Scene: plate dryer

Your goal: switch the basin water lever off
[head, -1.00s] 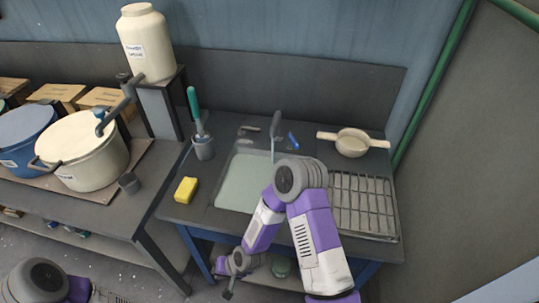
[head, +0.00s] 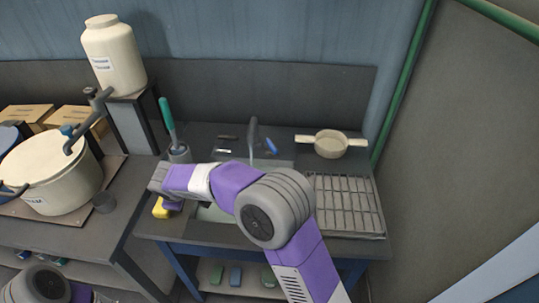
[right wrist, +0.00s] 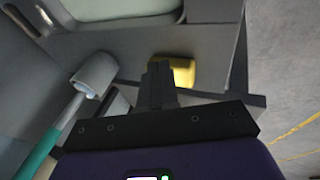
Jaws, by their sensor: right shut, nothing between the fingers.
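The blue water lever (head: 271,146) stands at the back of the basin, right of the grey tap (head: 253,134). My right gripper (right wrist: 158,70) is shut and empty. It is at the left side of the counter, well left of the lever, near the yellow sponge (head: 161,208). In the right wrist view the sponge (right wrist: 184,73) lies just beyond the fingers; contact cannot be told. My left gripper is out of view.
A brush (head: 167,118) stands in a grey holder (head: 179,153) beside my right wrist. A strainer (head: 331,144) and a drying rack (head: 345,203) are on the right. A large pot (head: 50,175) and a white canister (head: 113,55) are on the left.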

